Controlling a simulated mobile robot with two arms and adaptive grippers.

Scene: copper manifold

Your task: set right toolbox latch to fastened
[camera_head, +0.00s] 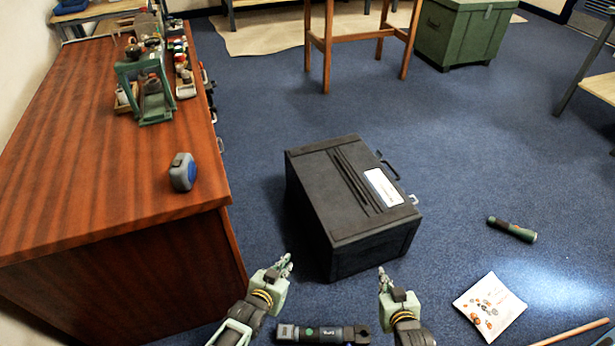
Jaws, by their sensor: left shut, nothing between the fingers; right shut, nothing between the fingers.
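The black toolbox (325,190) stands on the blue floor ahead of my grippers, with its lid down. A dark handle (390,168) sticks out on its right side. A small pale metal latch piece (413,199) juts out at the near end of that side; whether it is fastened cannot be told. The rest of that side is hidden from view. My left gripper (284,266) is shut and empty, in front of the toolbox's near left corner. My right gripper (383,275) is shut and empty, just in front of the near face. Neither visibly touches the toolbox.
A wooden cabinet (120,170) stands close on the left, with a blue tape measure (183,172) on top. A dark green-and-black cylinder (511,229), a white packet (489,306) and a wooden stick (572,332) lie on the floor at right.

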